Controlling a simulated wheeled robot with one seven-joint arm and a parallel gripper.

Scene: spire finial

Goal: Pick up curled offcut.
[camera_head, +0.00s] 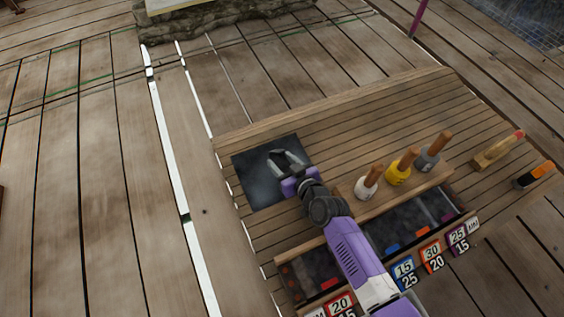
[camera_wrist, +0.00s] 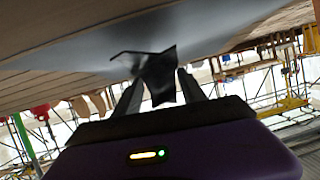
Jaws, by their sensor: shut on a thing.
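The curled offcut (camera_wrist: 158,76) is a dark, bent strip of thin sheet. In the wrist view it sits between the fingertips of my gripper (camera_wrist: 158,88), which is shut on it. One end of the offcut sticks out to the left and a point hangs down between the fingers. In the head view my gripper (camera_head: 283,160) is over the dark square mat (camera_head: 257,192) on the wooden bench, and the offcut is hard to make out there against the dark mat. Whether the offcut still touches the mat cannot be told.
Wooden-handled tools with white (camera_head: 367,187), yellow (camera_head: 399,172) and grey (camera_head: 428,158) bodies stand on the bench (camera_head: 330,120) right of my arm. Bins with numbered cards (camera_head: 405,270) line the near edge. A brush-like tool (camera_head: 497,151) and an orange-black block (camera_head: 534,175) lie at right.

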